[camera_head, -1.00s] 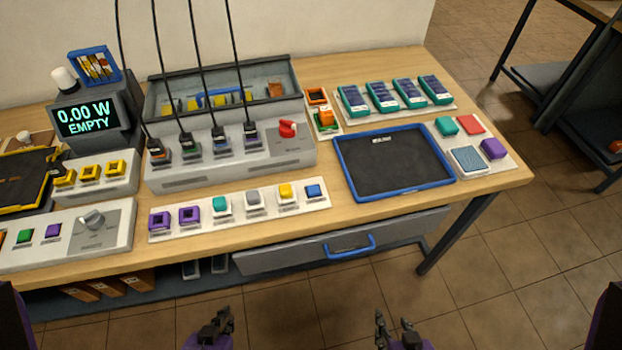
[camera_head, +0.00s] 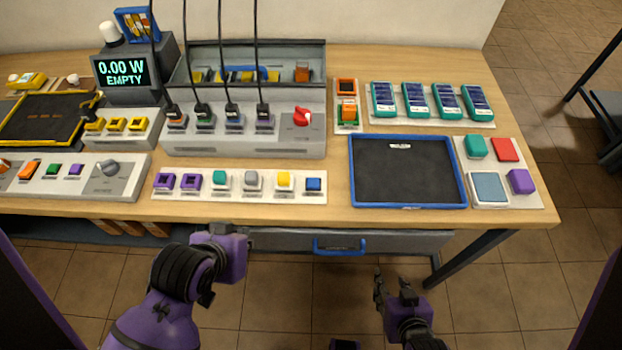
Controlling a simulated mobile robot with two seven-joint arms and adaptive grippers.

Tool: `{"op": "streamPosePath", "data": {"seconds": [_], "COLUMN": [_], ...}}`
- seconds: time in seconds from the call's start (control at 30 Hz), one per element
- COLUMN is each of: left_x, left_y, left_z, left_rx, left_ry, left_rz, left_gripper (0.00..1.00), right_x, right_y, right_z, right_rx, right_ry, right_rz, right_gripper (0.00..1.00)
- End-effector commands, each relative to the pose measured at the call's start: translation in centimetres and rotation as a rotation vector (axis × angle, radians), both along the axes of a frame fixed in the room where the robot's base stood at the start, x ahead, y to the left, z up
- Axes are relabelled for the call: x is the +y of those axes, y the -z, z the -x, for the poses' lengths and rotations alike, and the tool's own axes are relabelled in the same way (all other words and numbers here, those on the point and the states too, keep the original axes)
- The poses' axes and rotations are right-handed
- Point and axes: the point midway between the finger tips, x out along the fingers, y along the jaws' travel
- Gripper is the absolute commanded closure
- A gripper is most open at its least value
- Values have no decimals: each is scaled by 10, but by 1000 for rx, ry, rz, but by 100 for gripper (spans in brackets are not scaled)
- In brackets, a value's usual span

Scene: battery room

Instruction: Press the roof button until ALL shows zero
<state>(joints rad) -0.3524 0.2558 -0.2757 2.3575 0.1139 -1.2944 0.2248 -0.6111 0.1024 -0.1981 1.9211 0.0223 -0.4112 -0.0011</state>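The display box (camera_head: 165,75) at the back left has a screen (camera_head: 121,70) reading "0.00 W EMPTY"; no "ALL" line is legible. A white rounded cap (camera_head: 109,32) stands on its roof, the only button-like thing up there. My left arm is raised at the table's front edge. Its purple gripper end (camera_head: 222,256) is well in front of the display box and apart from it; its fingertips cannot be made out. My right gripper (camera_head: 391,284) is open and empty, in front of the table, below the blue drawer handle's level.
Four black cables hang in front of the grey charger (camera_head: 240,135), right of the display box. A blue-and-orange framed piece (camera_head: 137,24) stands beside the white cap. A button strip (camera_head: 238,186) and blue-rimmed tray (camera_head: 407,205) lie near the front edge.

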Motion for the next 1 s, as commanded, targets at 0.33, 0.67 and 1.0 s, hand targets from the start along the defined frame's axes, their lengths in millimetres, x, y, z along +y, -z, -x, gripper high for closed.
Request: {"op": "streamPosePath", "data": {"seconds": [0.33, 0.67, 1.0], "left_x": [-102, -155, -149], "left_y": [-79, -120, -149], "left_z": [-80, -126, -167], "left_rx": [-120, -107, -43], "left_ry": [156, 217, 134], "left_rz": [201, 354, 426], "left_gripper": [100, 100, 100], "right_x": [13, 3, 3], "right_y": [0, -2, -3], "right_z": [5, 0, -1], "right_rx": [7, -3, -6], "right_ry": [-1, 3, 3], "right_rz": [-22, -7, -7], "right_gripper": [60, 60, 60]}}
